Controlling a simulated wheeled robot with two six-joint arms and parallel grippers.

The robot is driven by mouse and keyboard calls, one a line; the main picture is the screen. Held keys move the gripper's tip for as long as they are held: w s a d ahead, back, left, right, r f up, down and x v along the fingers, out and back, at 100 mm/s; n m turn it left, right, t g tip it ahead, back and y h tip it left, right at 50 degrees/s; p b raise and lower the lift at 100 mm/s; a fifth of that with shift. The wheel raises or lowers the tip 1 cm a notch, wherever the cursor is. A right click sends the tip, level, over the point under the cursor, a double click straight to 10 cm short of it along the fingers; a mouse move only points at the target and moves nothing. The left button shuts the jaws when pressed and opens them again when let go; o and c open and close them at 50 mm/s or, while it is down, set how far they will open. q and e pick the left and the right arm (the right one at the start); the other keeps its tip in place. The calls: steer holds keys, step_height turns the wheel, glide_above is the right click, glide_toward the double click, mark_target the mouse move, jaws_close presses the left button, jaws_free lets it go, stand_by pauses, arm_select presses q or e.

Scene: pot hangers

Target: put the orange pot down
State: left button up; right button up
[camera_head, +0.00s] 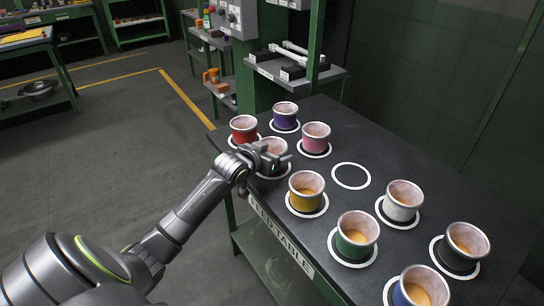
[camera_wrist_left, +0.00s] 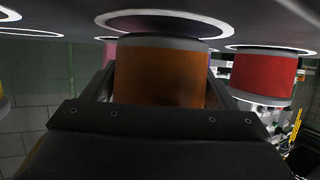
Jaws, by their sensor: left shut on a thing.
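The orange pot (camera_head: 274,146) is at the left edge of the table, over a white ring, and mostly hidden by my left gripper (camera_head: 273,160) in the head view. In the left wrist view, which is upside down, the orange pot (camera_wrist_left: 160,75) fills the space between the two fingers of my left gripper (camera_wrist_left: 160,85), which is shut on it. Its base is at or very close to the ringed spot (camera_wrist_left: 165,24); I cannot tell whether it touches. The pot looks upright. My right gripper is not in view.
A red pot (camera_head: 243,129), purple pot (camera_head: 284,116) and pink pot (camera_head: 315,137) stand close behind. A yellow pot (camera_head: 306,190) stands nearer. White, green and other pots stand at the right of the table (camera_head: 410,165). One white ring (camera_head: 351,176) is empty.

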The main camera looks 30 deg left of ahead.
arm_select(q)
step_height(320, 180, up, 9)
steer(key=s+d+r+m+g+h+p, duration=0.2)
steer(key=s+d+m+g+h+p, duration=0.35)
steer(key=s+d+m+h, duration=1)
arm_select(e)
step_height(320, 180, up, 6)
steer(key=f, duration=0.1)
arm_select(q)
steer(key=w+a+f+n+t+y+b, duration=0.1)
steer(key=w+a+n+t+y+b, duration=0.4)
steer(key=w+a+n+y, duration=1)
steer(key=shift+w+a+f+t, duration=0.25)
steer(key=shift+f+t, duration=0.1)
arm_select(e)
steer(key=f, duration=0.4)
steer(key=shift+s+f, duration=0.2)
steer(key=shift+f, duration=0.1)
arm_select(q)
steer(key=shift+n+y, duration=0.25)
